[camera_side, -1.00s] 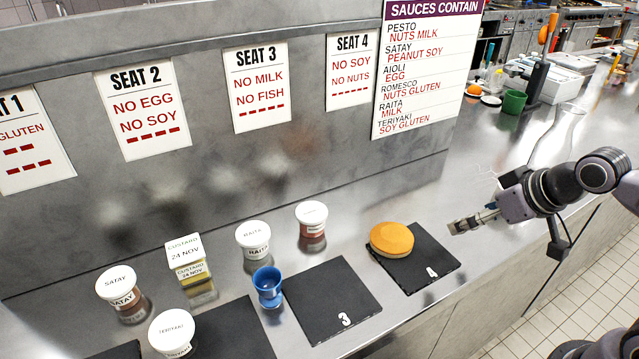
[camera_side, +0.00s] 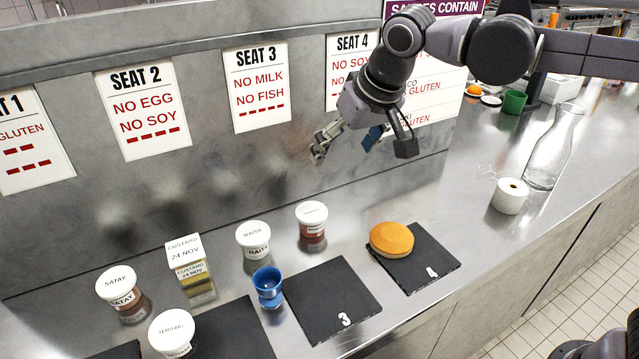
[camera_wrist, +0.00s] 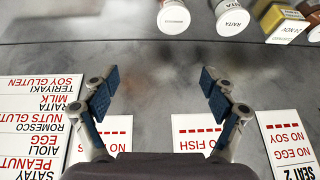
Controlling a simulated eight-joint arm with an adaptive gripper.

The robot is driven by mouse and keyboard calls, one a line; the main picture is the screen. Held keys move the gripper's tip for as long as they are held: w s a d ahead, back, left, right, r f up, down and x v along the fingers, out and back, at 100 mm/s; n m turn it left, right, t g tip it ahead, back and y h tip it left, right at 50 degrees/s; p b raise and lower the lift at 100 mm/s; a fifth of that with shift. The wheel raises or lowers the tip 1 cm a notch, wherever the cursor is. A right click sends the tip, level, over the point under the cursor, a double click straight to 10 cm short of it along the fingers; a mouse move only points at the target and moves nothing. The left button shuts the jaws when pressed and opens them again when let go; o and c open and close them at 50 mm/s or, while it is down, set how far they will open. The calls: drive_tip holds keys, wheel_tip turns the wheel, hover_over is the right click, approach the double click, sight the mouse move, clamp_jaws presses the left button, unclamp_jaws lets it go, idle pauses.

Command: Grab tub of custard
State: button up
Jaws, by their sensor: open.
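The tub of custard (camera_side: 188,262) is a squarish yellow tub with a white lid marked CUSTARD 24 NOV. It stands on the steel counter between the satay tub and the raita tub in the side view. In the wrist view the custard tub (camera_wrist: 285,22) is at the top right, partly cut off by the frame edge. My gripper (camera_side: 347,148) is open and empty, high above the counter near the back wall, to the right of the custard tub in the side view. Its two fingers (camera_wrist: 161,88) stand wide apart in the wrist view with nothing between them.
A raita tub (camera_side: 253,240), a red-brown tub (camera_side: 311,220), a satay tub (camera_side: 117,287) and a teriyaki tub (camera_side: 171,333) stand nearby. A blue cup (camera_side: 267,285) stands in front of the raita. Slate 4 (camera_side: 440,268) holds an orange bun (camera_side: 391,239); slate 3 (camera_side: 332,300) is bare.

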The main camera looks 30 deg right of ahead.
drive_tip(key=w+a, duration=0.4)
drive_tip(key=a, duration=1.1)
approach(185, 249)
drive_tip(key=shift+g+h, duration=0.3)
drive_tip(key=shift+g, duration=0.1)
drive_tip(key=f, duration=0.1)
drive_tip(key=w+a+f, duration=0.1)
drive_tip(key=w+f, duration=0.1)
drive_tip(key=f, duration=0.1)
drive_tip(key=shift+w+a+f, duration=0.15)
drive_tip(key=shift+d+x, duration=0.15)
drive_tip(key=shift+x, duration=1.2)
drive_tip(key=shift+d+x, duration=0.2)
drive_tip(key=shift+x, duration=1.1)
drive_tip(key=shift+w, duration=0.1)
drive_tip(key=c, duration=1.4)
